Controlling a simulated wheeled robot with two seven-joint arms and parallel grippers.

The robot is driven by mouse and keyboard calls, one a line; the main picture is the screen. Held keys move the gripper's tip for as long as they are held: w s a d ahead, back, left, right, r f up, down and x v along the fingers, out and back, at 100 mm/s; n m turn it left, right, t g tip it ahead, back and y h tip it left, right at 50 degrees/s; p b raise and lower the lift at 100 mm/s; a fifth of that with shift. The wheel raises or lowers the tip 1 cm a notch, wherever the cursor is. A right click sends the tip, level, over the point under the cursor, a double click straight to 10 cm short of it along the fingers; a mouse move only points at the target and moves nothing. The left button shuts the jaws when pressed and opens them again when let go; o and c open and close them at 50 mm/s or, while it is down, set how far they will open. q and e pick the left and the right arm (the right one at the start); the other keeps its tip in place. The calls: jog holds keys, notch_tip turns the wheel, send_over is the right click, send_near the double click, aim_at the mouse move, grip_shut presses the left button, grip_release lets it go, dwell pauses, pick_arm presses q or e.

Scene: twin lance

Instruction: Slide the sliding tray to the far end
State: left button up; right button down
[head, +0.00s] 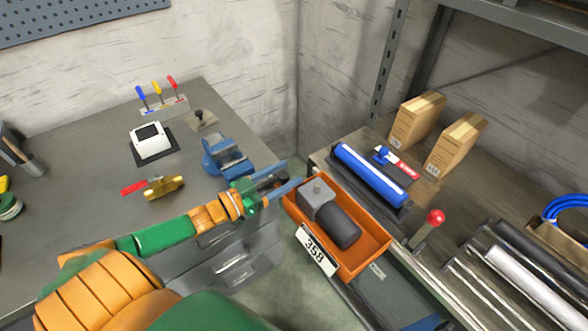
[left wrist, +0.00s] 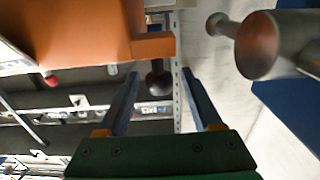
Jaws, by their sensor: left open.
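The sliding tray is an orange open bin (head: 373,241) with a "358" label. It holds a grey block with a dark cylinder (head: 338,226). The tray sits at the near left edge of the right-hand bench. My left gripper (head: 284,180) is open and empty, just left of the tray's far left corner. In the left wrist view the orange tray (left wrist: 65,30) fills the upper left, and a short orange tab (left wrist: 153,45) sticks out ahead of my open fingers (left wrist: 160,73). A dark round knob (left wrist: 158,84) shows between the fingers. My right gripper is not in view.
A blue vise (head: 228,157) stands close behind my left gripper on the left bench. A blue roller (head: 370,175) lies beyond the tray, and a red-knobbed lever (head: 430,225) stands to its right. Two cardboard boxes (head: 416,120) stand at the back.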

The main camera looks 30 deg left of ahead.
pick_arm(q)
jog(key=shift+x, duration=1.55)
jog(key=shift+s+f, duration=0.1)
jog(key=shift+s, duration=0.1)
jog(key=shift+c, duration=0.5)
grip_shut()
